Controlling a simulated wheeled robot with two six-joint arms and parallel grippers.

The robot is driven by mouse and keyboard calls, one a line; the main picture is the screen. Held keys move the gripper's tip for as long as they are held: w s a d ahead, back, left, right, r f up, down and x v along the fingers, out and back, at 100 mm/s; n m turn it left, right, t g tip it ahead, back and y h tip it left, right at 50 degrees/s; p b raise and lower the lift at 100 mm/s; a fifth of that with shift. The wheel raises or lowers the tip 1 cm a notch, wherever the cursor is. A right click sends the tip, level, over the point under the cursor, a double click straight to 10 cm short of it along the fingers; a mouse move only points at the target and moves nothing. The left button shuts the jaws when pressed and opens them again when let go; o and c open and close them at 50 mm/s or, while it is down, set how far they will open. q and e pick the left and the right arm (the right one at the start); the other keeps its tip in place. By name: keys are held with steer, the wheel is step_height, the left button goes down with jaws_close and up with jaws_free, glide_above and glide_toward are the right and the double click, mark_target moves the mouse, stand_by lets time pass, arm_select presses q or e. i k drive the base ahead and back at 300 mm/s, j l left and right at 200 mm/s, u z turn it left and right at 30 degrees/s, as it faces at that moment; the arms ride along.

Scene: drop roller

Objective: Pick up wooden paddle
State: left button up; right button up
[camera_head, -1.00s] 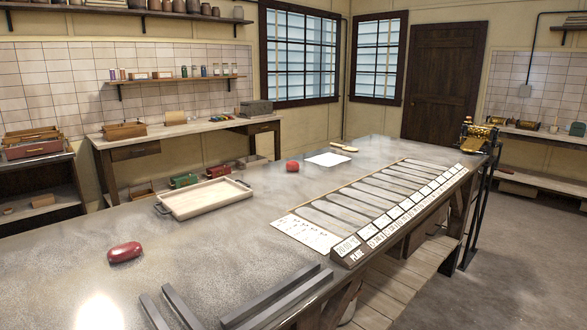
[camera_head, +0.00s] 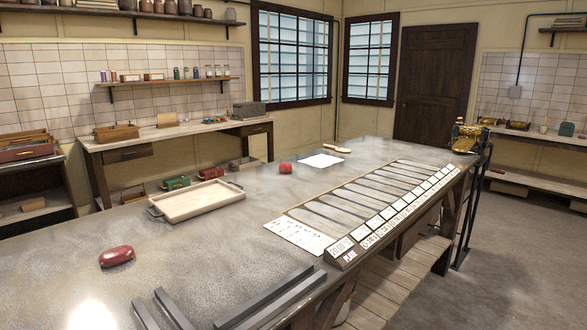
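A small tan wooden piece that looks like the wooden paddle (camera_head: 337,148) lies flat near the far end of the long grey-topped table (camera_head: 120,210). It sits just behind a white sheet (camera_head: 321,161) and seems to have a narrower end, but it is too small to see in detail. Nothing holds it. Neither of my grippers is in the head view.
A pale wooden tray (camera_head: 200,201) stands left of centre on the table. A dark red rounded object (camera_head: 117,256) and a smaller red one (camera_head: 285,168) lie there. Grey metal bars (camera_head: 262,302) lie at the near edge. A slotted board (camera_head: 365,199) lines the right side.

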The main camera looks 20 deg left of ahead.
mark_target(339, 149)
steer(key=i+l+z, duration=0.2)
steer(key=i, duration=0.2)
steer(key=i+l+z, duration=0.2)
steer(key=i, duration=0.15)
steer(key=i+l+z, duration=0.1)
steer(key=i+z, duration=0.15)
steer(key=i, duration=4.05)
steer(key=i+z, duration=0.3)
steer(key=i, duration=1.65)
steer(key=i+u, duration=0.3)
steer(key=i, duration=0.35)
steer(key=i+u, duration=0.25)
steer(key=i, duration=0.4)
steer(key=i+l+u, duration=0.3)
steer(key=i, duration=0.35)
steer(key=i+j+u, duration=0.15)
steer(key=i+u, duration=1.1)
steer(key=i+l+u, duration=0.3)
steer(key=u, duration=0.15)
steer(key=i+j+u, duration=0.2)
steer(key=i+u, duration=0.15)
steer(key=i, duration=0.3)
steer(key=i+u, duration=0.35)
steer(key=i, duration=0.25)
steer(key=i+l+u, duration=0.2)
steer(key=i+u, duration=0.15)
steer(key=i, duration=0.3)
